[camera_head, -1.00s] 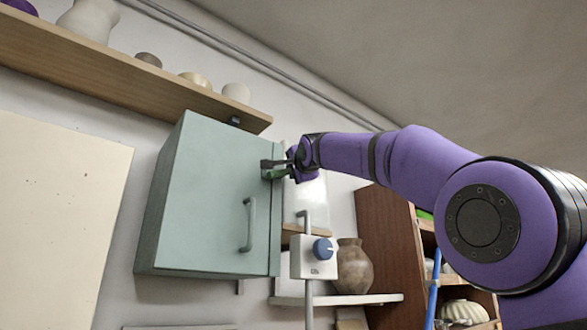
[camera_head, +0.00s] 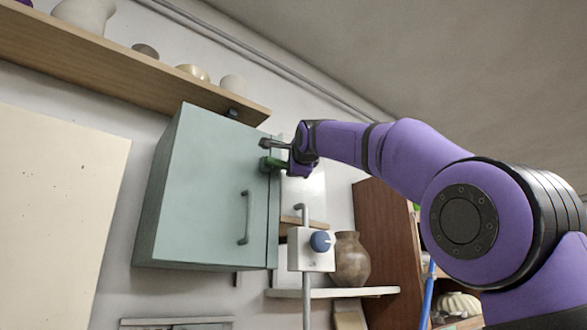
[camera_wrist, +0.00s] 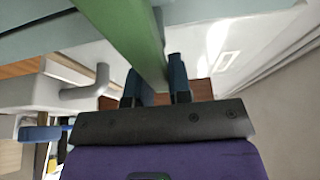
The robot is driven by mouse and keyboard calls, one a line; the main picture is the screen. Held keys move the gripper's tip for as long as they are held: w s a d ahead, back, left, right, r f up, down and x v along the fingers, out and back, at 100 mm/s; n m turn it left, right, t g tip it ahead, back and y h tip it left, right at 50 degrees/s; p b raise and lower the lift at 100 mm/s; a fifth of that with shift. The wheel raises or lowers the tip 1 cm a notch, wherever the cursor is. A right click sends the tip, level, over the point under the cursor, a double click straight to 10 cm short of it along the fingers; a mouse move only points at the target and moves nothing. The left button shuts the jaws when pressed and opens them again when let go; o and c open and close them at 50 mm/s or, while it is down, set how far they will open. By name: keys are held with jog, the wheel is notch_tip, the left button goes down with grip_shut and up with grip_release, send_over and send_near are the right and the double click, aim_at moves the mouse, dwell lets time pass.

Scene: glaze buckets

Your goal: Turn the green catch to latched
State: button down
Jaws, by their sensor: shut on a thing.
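The green catch (camera_head: 270,163) is at the right edge of the pale green cabinet door (camera_head: 205,195), above the door's bar handle. My gripper (camera_head: 276,153) is at the catch, reaching in from the right. In the wrist view the catch shows as a long green bar (camera_wrist: 128,30), and its near end lies between the two dark fingers of my gripper (camera_wrist: 157,88). The gripper is shut on the catch. The fingers hide part of the catch's end, and I cannot tell its exact angle.
A white box with a blue knob (camera_head: 320,242) stands on a pole below right of the cabinet. A brown vase (camera_head: 349,260) is on a small shelf (camera_head: 340,292). A wooden shelf with pots (camera_head: 120,62) runs above. A brown bookcase (camera_head: 388,235) is at right.

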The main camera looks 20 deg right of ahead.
jog(key=c, duration=1.3)
grip_release()
jog(key=s, duration=1)
jog(key=shift+s+a, duration=0.35)
jog(key=shift+a, duration=0.05)
jog(key=shift+f, duration=0.1)
jog(key=s+d+f+n+g, duration=0.2)
jog(key=s+f+n, duration=0.1)
jog(key=f, duration=0.6)
jog(key=s+d+f+n+g, duration=0.2)
jog(key=s+f+n, duration=0.1)
jog(key=f, duration=0.5)
jog(key=s+d+f+n+g, duration=0.2)
jog(key=s+f+n+g, duration=0.1)
jog(key=f, duration=0.6)
jog(key=s+f+n+g, duration=0.2)
jog(key=s+f, duration=0.4)
jog(key=f, duration=0.3)
jog(key=s+f+n+g+y, duration=0.1)
jog(key=s+f+n, duration=0.3)
jog(key=f, duration=0.6)
jog(key=s+a+f+n+g, duration=0.1)
jog(key=s+f+n, duration=0.3)
jog(key=s+f, duration=0.5)
jog(key=shift+a+f+g+y, duration=0.1)
jog(key=shift+f+g+y, duration=0.2)
jog(key=shift+f+g, duration=0.45)
